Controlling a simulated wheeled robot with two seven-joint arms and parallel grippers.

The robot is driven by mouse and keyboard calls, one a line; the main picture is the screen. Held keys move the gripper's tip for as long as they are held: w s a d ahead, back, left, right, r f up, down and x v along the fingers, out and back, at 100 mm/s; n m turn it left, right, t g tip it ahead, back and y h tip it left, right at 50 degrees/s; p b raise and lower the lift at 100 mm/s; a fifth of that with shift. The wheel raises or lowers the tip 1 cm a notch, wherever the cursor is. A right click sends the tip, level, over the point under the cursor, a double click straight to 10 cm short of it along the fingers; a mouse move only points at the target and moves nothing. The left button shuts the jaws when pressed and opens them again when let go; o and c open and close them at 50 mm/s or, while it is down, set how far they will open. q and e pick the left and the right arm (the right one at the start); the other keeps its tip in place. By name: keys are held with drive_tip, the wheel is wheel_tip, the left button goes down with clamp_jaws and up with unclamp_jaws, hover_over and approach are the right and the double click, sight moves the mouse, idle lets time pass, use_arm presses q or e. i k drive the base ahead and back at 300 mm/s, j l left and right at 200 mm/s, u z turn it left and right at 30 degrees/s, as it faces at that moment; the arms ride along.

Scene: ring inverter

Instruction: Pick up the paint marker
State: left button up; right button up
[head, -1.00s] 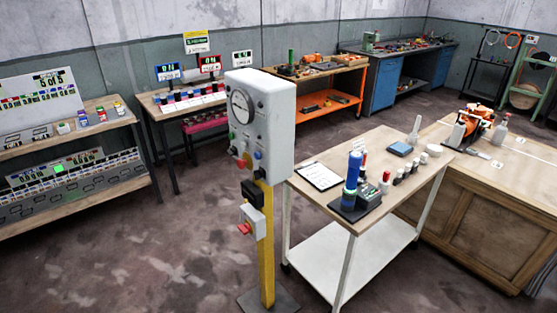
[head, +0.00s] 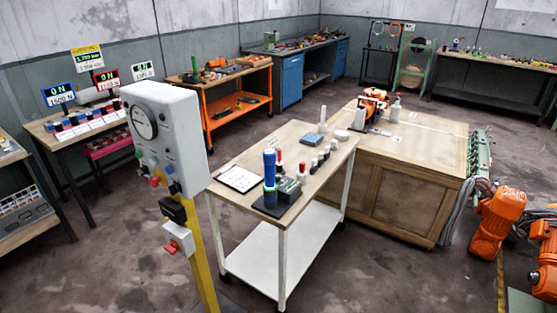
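Neither of my grippers is in the head view. No object can be told for certain as the paint marker at this size. A wheeled cart (head: 230,199) with a wooden top and white lower shelf stands in the middle. On its top are a tall blue cylinder (head: 269,167) on a dark base, and a slim red-topped item (head: 302,170) to its right. A small red-topped item also shows behind the blue cylinder, partly hidden.
A grey gauge box (head: 168,140) on a yellow post stands left of the cart, close to it. A wooden bench (head: 400,200) stands behind and right of the cart. Orange machine arms (head: 497,222) are at far right. Open floor lies in front.

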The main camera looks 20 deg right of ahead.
sight(280, 162)
drive_tip(key=z, duration=4.35)
drive_tip(key=u, duration=3.75)
drive_tip(key=i+j, duration=0.35)
drive_tip(key=i+j+z, duration=0.15)
drive_tip(key=i+j, duration=0.5)
drive_tip(key=j, duration=0.25)
drive_tip(key=z, duration=0.05)
